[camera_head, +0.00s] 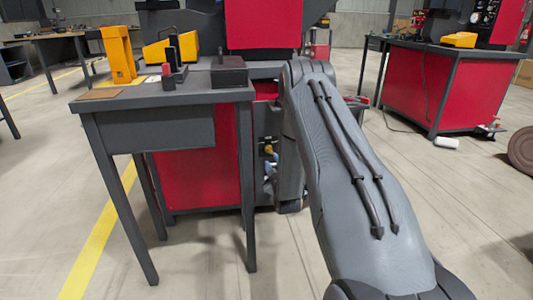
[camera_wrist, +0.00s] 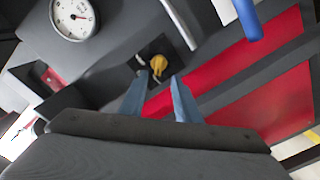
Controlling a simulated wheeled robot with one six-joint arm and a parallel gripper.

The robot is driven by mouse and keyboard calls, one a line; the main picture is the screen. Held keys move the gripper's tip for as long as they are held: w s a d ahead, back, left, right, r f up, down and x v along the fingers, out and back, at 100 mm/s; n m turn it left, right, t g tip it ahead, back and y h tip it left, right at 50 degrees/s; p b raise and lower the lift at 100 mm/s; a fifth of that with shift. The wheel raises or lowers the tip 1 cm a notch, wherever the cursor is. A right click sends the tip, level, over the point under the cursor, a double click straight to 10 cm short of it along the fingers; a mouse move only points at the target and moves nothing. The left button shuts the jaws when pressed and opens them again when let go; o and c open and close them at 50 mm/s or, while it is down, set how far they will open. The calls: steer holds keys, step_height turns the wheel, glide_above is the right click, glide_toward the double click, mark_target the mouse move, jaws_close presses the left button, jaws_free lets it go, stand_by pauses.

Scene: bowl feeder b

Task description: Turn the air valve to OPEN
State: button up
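The air valve shows as a small yellow knob (camera_wrist: 158,64) on a dark square plate in the wrist view. It also shows in the head view as a small yellow part (camera_head: 268,149) low on the machine, beside my arm. My gripper (camera_wrist: 159,77) has two blue-grey fingers standing apart, with nothing held between them. The knob appears just beyond the fingertips, roughly centred in the gap. I cannot tell whether the fingers touch it. No OPEN marking is readable.
A round white gauge (camera_wrist: 74,17) sits on the grey panel. A blue-ended bar (camera_wrist: 247,22) and a pale rod (camera_wrist: 180,24) are near the fingers. A grey table (camera_head: 150,98) with yellow and dark fixtures stands left of my arm.

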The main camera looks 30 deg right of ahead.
mark_target(269, 151)
steer(key=b+x, duration=0.1)
steer(key=x, duration=0.2)
steer(key=b+x, duration=0.1)
steer(key=x, duration=0.3)
steer(key=shift+d, duration=0.25)
jaws_close()
